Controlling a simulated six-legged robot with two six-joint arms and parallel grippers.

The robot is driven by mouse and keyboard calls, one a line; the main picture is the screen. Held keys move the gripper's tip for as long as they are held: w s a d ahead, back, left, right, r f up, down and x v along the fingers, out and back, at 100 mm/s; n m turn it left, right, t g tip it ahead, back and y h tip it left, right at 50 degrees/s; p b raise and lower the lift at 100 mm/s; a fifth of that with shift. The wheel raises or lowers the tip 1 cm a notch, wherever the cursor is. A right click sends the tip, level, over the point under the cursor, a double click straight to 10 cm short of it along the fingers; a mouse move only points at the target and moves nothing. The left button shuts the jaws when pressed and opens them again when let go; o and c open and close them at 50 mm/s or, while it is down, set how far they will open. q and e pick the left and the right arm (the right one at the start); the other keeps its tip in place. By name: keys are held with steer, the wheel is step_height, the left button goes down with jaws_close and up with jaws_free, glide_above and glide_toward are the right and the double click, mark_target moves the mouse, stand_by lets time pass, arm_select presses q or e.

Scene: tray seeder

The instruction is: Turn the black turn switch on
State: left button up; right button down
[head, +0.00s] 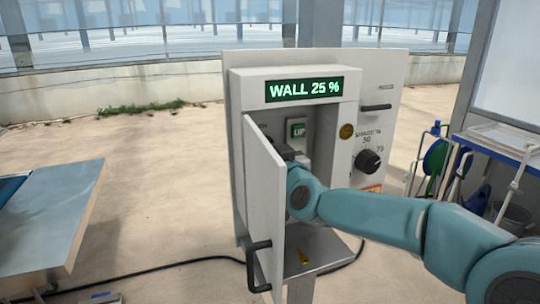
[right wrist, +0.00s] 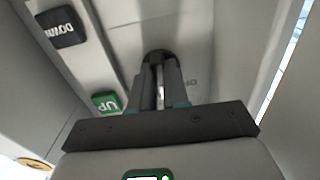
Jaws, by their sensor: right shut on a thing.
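The control box (head: 234,150) stands ahead with its door (head: 262,200) swung open toward me. My right gripper (head: 282,150) reaches into the box, partly hidden behind the door's edge. In the right wrist view its two fingers (right wrist: 160,72) are shut on the black turn switch (right wrist: 157,54), a dark round knob on the box's back wall. The fingers cover most of the switch, and its mark beside it is too faint to read. My left gripper is not in view.
Inside the box are a green UP button (right wrist: 107,102) and a black DOWN button (right wrist: 62,27). A lit display (head: 304,88) reads WALL 25 %. A black dial (head: 369,162) sits on the panel to the right. A grey table (head: 60,225) stands at left.

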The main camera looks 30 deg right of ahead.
stand_by(0.3)
steer(key=c, duration=1.1)
jaws_free()
steer(key=v, duration=1.6)
steer(key=shift+s+f+p, duration=0.1)
steer(key=shift+s+p, duration=0.1)
steer(key=shift+p, duration=0.2)
